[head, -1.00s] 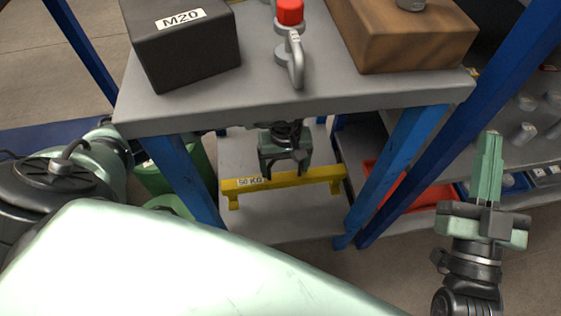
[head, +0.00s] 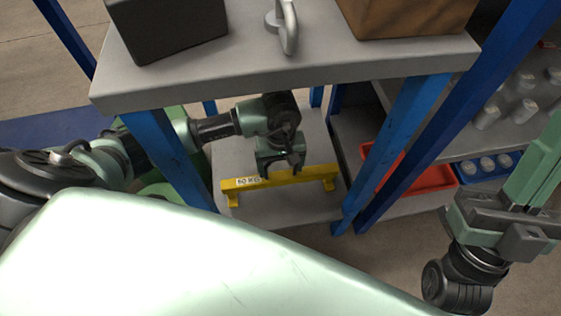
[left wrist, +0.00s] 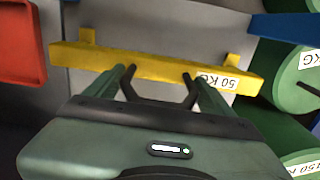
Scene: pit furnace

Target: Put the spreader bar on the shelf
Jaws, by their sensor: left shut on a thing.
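The spreader bar (head: 282,177) is yellow with a "50 KG" label and short feet at its ends. It is at the grey lower board (head: 285,207) of the table-like stand; I cannot tell whether its feet touch the board. My left gripper (head: 293,172) reaches in under the top and is shut on the bar near its middle. The left wrist view shows the bar (left wrist: 150,65) across both fingers (left wrist: 158,75), with the label beside one finger. My right gripper (head: 538,170) is at the right edge, empty, its fingers together.
The grey top (head: 280,75) is above my left gripper, with a dark block (head: 170,30), a shackle (head: 286,28) and a wooden block (head: 405,15). Blue legs (head: 165,155) flank the opening. A red tray (head: 430,180) is to the right; green cylinders (left wrist: 298,75) are beside the stand.

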